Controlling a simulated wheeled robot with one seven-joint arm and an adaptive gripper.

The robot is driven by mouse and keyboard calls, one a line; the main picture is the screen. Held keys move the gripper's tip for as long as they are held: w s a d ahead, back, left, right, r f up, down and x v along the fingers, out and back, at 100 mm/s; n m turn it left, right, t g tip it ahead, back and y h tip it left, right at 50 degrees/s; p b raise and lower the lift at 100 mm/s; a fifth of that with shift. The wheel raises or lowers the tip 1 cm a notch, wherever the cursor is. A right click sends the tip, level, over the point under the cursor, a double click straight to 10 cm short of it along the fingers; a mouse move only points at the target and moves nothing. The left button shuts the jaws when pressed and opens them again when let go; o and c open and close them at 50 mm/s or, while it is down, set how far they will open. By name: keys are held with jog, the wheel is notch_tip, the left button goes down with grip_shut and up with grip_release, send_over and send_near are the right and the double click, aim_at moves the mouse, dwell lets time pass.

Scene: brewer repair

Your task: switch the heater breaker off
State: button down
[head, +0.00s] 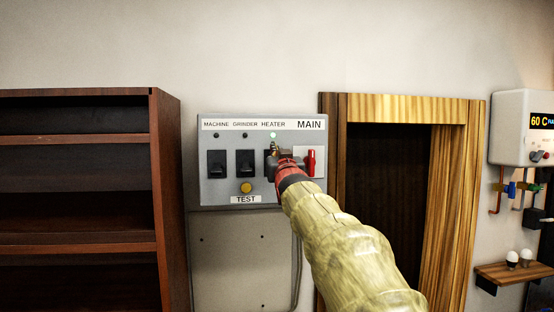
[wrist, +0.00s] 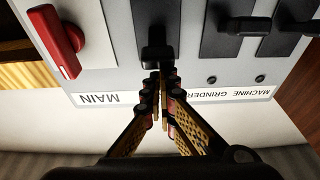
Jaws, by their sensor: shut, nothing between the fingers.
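The grey breaker panel (head: 262,190) hangs on the wall with labels MACHINE, GRINDER, HEATER and MAIN. The green lamp (head: 273,135) under HEATER is lit. The heater breaker (head: 267,158) is mostly hidden behind my gripper (head: 274,148) in the head view. In the upside-down wrist view, the heater breaker (wrist: 154,30) has its black lever nearer the label edge than the neighbouring levers. My gripper (wrist: 160,88) is shut and empty, its fingertips close to that lever on the label side. I cannot tell whether they touch.
The machine breaker (head: 217,163) and grinder breaker (head: 245,163) sit left of the heater one, their lamps dark. The red main switch (head: 311,163) is close on the right. A yellow test button (head: 246,187) is below. A dark shelf (head: 168,200) stands left.

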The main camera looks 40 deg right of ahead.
jog(key=shift+w+d+f+b, duration=0.1)
jog(key=shift+f+b, duration=0.35)
jog(key=shift+f, duration=0.3)
jog(key=shift+f+b, duration=0.3)
jog(key=shift+b, duration=0.05)
jog(key=shift+f+b, duration=0.75)
jog(key=shift+d+f, duration=0.1)
jog(key=shift+f, duration=0.05)
jog(key=s+a+r+b, duration=0.1)
jog(key=s+a+b, duration=0.1)
jog(key=s+a, duration=0.3)
jog(key=shift+s+a+r, duration=0.15)
jog(key=shift+s+r, duration=0.15)
jog(key=shift+s, duration=1.4)
